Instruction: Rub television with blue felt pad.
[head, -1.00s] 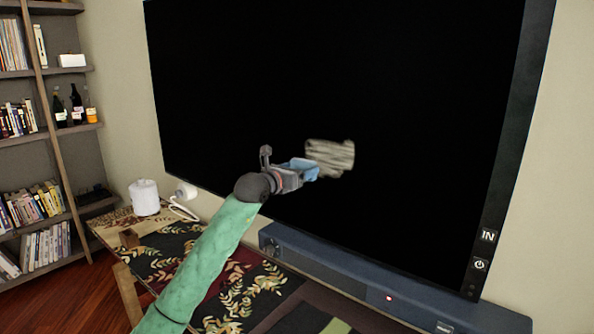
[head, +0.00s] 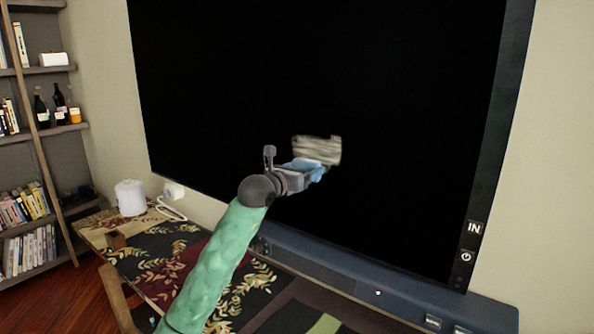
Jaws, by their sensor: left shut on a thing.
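The television (head: 400,90) is a large black screen filling the middle of the view. A pale grey streaky patch (head: 318,149) shows on its lower middle. My left gripper (head: 304,175) is shut on the blue felt pad (head: 305,166). The pad is in front of the screen at the lower edge of the patch and covers part of it. I cannot tell whether the pad touches the screen. My right gripper is not in view.
A dark blue soundbar (head: 345,278) lies under the television. A table with a patterned cloth (head: 155,262) bears a white jar (head: 130,197) and a small white device (head: 174,191). A bookshelf (head: 60,70) with books and bottles stands at the left.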

